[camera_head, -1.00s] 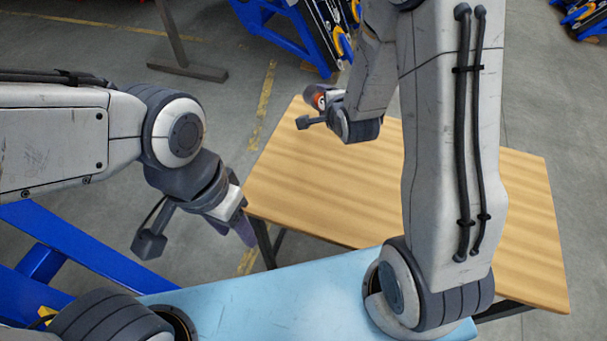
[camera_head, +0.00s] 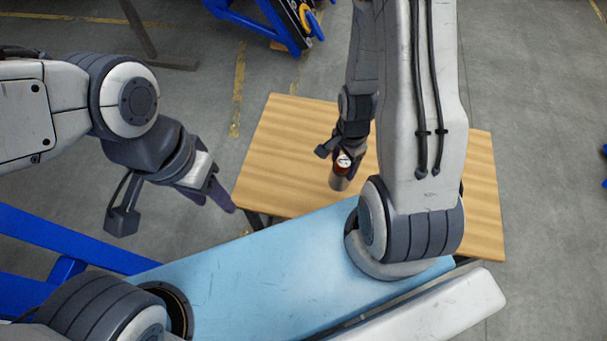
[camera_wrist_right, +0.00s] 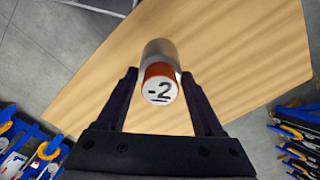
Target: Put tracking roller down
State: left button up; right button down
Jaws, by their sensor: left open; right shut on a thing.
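The tracking roller (camera_head: 338,180) is a grey cylinder with an orange-red band and a white end cap. My right gripper (camera_head: 347,157) is shut on it near the capped end, over the wooden table (camera_head: 290,140). The right wrist view shows the roller (camera_wrist_right: 161,52) between the two dark fingers (camera_wrist_right: 160,82), its white cap marked "-2" facing the camera. The roller looks roughly upright; I cannot tell whether its lower end touches the table. My left gripper (camera_head: 220,196) is open and empty, off the table's left edge.
The visible tabletop around the roller is bare. A light-blue surface (camera_head: 270,270) lies in front of the table. Blue racks with tools stand on the floor at the lower left (camera_wrist_right: 35,150) and right (camera_wrist_right: 297,140) of the wrist view.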

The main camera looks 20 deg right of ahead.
aim_at(334, 164)
jog(key=w+a+f+b, duration=0.1)
jog(key=w+f+b, duration=0.1)
jog(key=b, duration=0.1)
jog(key=shift+a, duration=0.3)
jog(key=w+a+f+p, duration=0.4)
jog(key=w+a+f, duration=0.1)
jog(key=f, duration=0.4)
jog(key=shift+w+a, duration=0.4)
jog(key=shift+w, duration=0.5)
grip_release()
jog(key=shift+r, duration=0.1)
